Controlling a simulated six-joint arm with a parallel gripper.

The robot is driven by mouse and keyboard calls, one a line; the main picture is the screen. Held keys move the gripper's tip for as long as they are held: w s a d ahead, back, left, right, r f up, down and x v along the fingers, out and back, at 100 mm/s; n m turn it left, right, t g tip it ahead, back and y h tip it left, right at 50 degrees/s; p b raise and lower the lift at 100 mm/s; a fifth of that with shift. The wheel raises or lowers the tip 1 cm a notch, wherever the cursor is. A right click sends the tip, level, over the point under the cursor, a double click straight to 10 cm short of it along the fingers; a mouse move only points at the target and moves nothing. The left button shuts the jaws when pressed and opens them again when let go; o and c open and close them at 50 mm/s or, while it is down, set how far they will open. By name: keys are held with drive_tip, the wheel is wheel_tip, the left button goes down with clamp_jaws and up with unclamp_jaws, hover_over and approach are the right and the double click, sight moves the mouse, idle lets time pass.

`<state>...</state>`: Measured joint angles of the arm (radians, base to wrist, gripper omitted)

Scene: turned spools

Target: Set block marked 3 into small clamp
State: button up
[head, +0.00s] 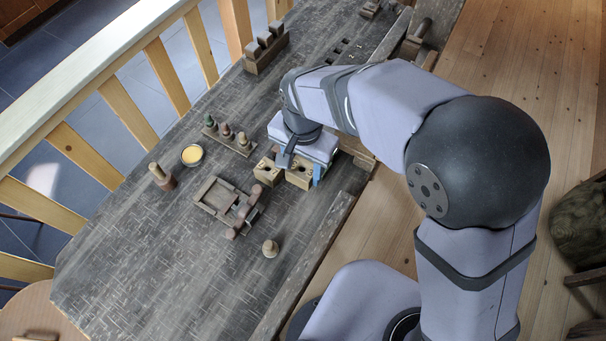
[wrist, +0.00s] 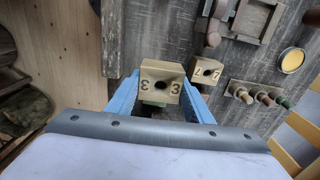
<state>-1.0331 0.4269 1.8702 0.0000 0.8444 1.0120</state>
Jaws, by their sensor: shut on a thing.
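The block marked 3 (wrist: 161,82) is pale wood with a dark round hole in its face. It sits between the blue fingers of my gripper (wrist: 159,98), which is shut on it. In the head view my gripper (head: 302,170) is over the right part of the bench, with the block marked 3 (head: 298,179) partly hidden below it. I cannot tell whether the block is clear of the bench. The small clamp (head: 208,208), a dark wooden frame with a screw handle, lies to the left and nearer; its edge also shows in the wrist view (wrist: 245,37).
A similar block marked 7 (head: 268,171) stands close beside the held block. A rack of coloured-top pegs (head: 229,138), a yellow-filled dish (head: 192,155), a turned spool (head: 162,178) and a knob (head: 270,248) stand around the clamp. The near left bench is clear.

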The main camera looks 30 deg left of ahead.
drive_tip(key=shift+r, duration=0.3)
drive_tip(key=shift+a, duration=0.3)
drive_tip(key=s+a+n+p, duration=0.3)
drive_tip(key=s+a+n, duration=0.3)
drive_tip(key=a+n, duration=0.3)
drive_tip(key=s+a+f+n+p, duration=0.1)
drive_tip(key=s+a+n+p, duration=0.3)
drive_tip(key=s+a+n, duration=0.2)
drive_tip(key=a+n, duration=0.2)
drive_tip(key=shift+s+a+f+n, duration=0.25)
drive_tip(key=shift+s+a+n, duration=0.1)
drive_tip(key=shift+s+n, duration=0.05)
drive_tip(key=shift+f, duration=0.1)
drive_tip(key=shift+f+b, duration=1.85)
drive_tip(key=shift+f, duration=1.25)
drive_tip(key=shift+f+b, duration=0.35)
drive_tip(key=shift+f, duration=0.25)
